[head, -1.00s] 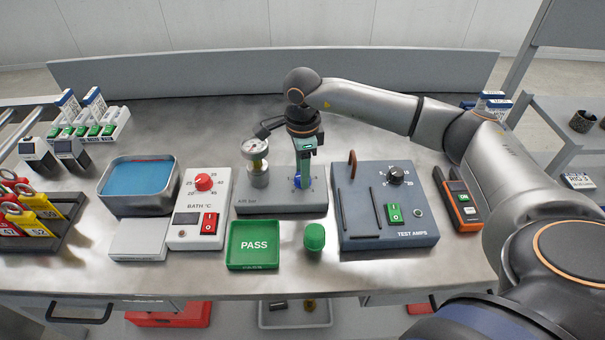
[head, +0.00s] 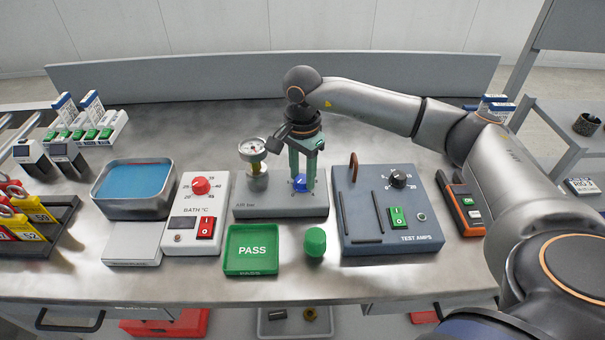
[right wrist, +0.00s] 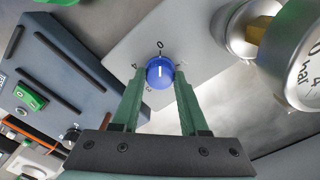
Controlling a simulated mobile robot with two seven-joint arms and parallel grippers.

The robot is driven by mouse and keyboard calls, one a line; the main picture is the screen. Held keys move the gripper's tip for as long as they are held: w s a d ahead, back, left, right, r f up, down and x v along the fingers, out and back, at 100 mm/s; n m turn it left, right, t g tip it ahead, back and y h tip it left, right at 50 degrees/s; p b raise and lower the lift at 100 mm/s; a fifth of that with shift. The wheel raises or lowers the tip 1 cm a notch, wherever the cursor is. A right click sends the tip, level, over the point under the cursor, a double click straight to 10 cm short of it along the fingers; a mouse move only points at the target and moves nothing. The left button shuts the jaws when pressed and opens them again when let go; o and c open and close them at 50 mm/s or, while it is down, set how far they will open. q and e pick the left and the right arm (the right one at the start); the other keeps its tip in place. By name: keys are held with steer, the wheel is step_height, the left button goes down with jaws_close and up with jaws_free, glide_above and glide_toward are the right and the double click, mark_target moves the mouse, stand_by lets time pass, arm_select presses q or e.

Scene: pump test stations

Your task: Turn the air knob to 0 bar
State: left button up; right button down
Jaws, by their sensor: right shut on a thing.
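The blue air knob (head: 300,184) sits on the front right of the grey AIR bar block (head: 252,210). My right gripper (head: 300,181) points down over the block and is shut on the knob, one green finger on each side. In the right wrist view the knob (right wrist: 160,72) lies between the fingertips (right wrist: 160,78). Its white line points up the picture to a printed mark that looks like 0. The round pressure gauge (head: 252,148) stands on a brass fitting left of my gripper; its needle is not readable. My left gripper is not in view.
The TEST AMPS box (head: 390,226) stands close to the right of the block, and the BATH box (head: 181,231) to its left. The green PASS tray (head: 252,268) and a green cap (head: 315,242) sit in front. The table behind is clear.

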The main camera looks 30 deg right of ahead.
mark_target(302, 179)
steer(key=shift+r, duration=0.1)
stand_by(0.3)
steer(key=c, duration=0.7)
jaws_free()
steer(key=shift+c, duration=0.2)
steer(key=o, duration=0.3)
step_height(302, 179, up, 12)
steer(key=shift+r, duration=0.25)
steer(key=shift+f, duration=0.1)
